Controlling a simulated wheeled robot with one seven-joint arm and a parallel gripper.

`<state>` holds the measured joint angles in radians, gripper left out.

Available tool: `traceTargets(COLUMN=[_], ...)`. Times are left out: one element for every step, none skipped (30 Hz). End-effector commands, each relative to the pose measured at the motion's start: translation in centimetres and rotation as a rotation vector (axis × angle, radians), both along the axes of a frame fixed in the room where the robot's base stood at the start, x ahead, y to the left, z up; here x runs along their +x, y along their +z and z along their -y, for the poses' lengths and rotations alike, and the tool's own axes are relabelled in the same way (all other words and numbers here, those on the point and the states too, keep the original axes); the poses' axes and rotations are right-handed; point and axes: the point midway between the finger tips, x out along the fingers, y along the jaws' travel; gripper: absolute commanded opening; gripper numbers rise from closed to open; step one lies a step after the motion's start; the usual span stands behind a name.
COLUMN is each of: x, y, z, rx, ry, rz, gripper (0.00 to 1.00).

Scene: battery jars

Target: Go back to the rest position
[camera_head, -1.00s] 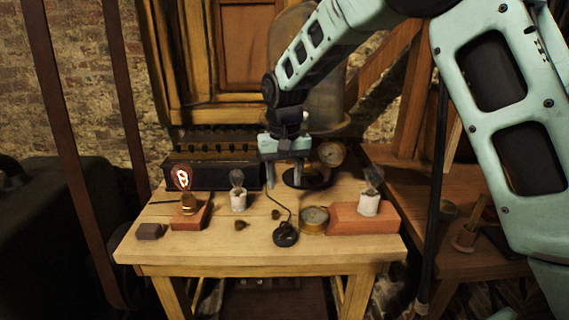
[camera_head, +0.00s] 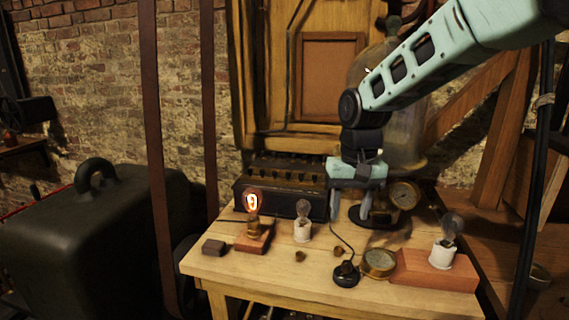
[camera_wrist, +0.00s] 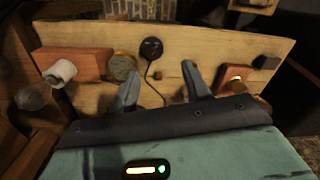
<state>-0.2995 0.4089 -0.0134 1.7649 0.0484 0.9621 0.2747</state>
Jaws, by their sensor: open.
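My gripper (camera_head: 364,207) is open and empty above the back part of the wooden table (camera_head: 225,265). A brass gauge (camera_head: 379,263) lies to the right of that piece. A lit bulb (camera_head: 253,203) stands on a small red block at the left. A clear bulb in a white socket (camera_head: 303,228) stands beside it, and another white socket with a bulb (camera_head: 443,254) stands on a long red block (camera_head: 413,267).
A black box with knobs (camera_head: 285,185) stands at the table's back left. A glass bell jar (camera_head: 372,72) and an upright gauge (camera_head: 404,194) are behind my gripper. A dark brown block (camera_head: 214,247) sits at the left. A large dark case (camera_head: 95,235) stands left of the table.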

Motion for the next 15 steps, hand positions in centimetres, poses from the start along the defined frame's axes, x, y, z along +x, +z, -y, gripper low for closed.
traceTargets(x=[-2.7,-4.5,-7.1,-9.2,-11.2,-13.9,-15.8,-17.8,-20.1,-21.7,-23.2,-24.8,-25.9,-26.9,-27.9], y=[0.5,0.6,0.7,0.7,0.7,0.6,0.4,0.2,0.0,-0.3,-0.6,-0.9,-1.2,-1.4,-1.7], z=[-1.4,-2.3,-3.4,-4.1,-4.6,-5.2,-5.5,-5.6,-5.6,-5.6,-5.4,-5.1,-4.9,-4.6,-4.3], rx=[0.018,0.029,0.04,0.048,0.054,0.058,0.061,0.06,0.057,0.054,0.05,0.044,0.04,0.035,0.029], ry=[0.06,0.102,0.161,0.208,0.254,0.314,0.36,0.402,0.456,0.492,0.524,0.564,0.591,0.613,0.639], rz=[-0.002,-0.002,-0.002,-0.001,0.002,0.004,0.007,0.009,0.014,0.017,0.019,0.023,0.025,0.028,0.031], gripper=[0.48,0.48,0.48,0.48,0.48,0.48,0.48,0.48,0.48,0.48,0.48,0.48,0.48,0.48,0.48])
